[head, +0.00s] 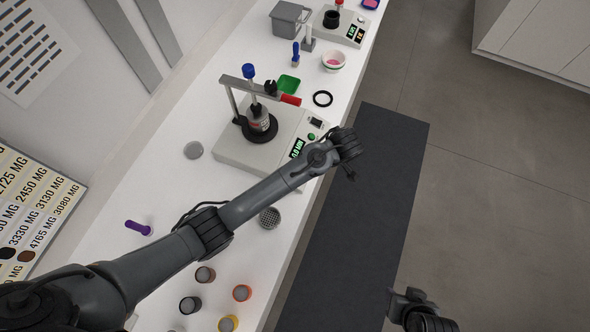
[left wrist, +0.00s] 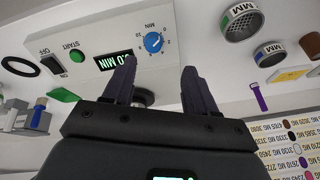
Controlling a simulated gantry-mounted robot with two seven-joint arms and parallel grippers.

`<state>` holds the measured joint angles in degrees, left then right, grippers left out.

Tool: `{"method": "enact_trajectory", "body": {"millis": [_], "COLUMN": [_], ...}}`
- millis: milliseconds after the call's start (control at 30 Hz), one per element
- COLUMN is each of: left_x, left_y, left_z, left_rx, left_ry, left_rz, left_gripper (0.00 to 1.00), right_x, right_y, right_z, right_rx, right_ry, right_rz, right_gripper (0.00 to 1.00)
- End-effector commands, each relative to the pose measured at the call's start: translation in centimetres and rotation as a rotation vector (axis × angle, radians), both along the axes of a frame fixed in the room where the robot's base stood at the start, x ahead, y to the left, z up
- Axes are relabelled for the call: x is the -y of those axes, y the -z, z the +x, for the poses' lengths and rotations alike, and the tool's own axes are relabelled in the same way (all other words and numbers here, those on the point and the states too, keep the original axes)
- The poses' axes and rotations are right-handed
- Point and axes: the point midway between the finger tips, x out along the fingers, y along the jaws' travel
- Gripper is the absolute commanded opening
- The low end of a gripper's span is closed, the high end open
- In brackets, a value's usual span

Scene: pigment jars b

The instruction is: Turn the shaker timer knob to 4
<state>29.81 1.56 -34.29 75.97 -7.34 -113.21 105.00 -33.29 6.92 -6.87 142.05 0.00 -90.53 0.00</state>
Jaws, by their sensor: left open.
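The grey shaker (head: 235,151) stands on the white bench with a jar (head: 260,120) under its clamp. Its front panel shows upside down in the left wrist view: a blue timer knob (left wrist: 153,42) with a numbered dial marked MIN, and a lit green display (left wrist: 113,61) that seems to read 0.0 MIN. The knob's exact setting is too small to tell. My left gripper (left wrist: 157,78) is open and empty, facing the panel, with the knob ahead between its fingers and apart from them. In the head view my left arm hides the knob. My right gripper (head: 411,298) is at the lower right, away from the bench.
The panel also has a green START button (left wrist: 77,56) and an ON/OFF switch (left wrist: 54,65). A black ring (head: 323,98), a green tray (head: 289,84) and a purple item (head: 138,227) lie on the bench. Several small jars stand at its near end. A dark mat (head: 365,190) covers the floor alongside.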

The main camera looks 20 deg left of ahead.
Motion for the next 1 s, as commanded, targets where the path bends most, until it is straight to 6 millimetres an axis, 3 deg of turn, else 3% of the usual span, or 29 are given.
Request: {"method": "enact_trajectory", "body": {"millis": [167, 700, 1000], "left_x": [-0.4, -3.6, -4.3], "left_y": [-0.3, 6.9, 8.7], "left_z": [1.1, 1.1, 1.1], "left_rx": [0.026, 0.025, 0.026], "left_ry": [-0.001, -0.001, 0.000], "left_rz": [0.000, 0.000, -0.001], "left_gripper": [0.57, 0.57, 0.57], "right_x": [-0.1, -0.1, 0.1], "right_y": [0.1, -0.6, -0.7], "right_z": [-0.1, 0.0, 0.0], "right_rx": [-0.002, 0.000, 0.002], "right_ry": [0.002, 0.002, -0.004], "right_rz": [0.004, 0.004, -0.004], "right_gripper": [0.43, 0.43, 0.43]}}
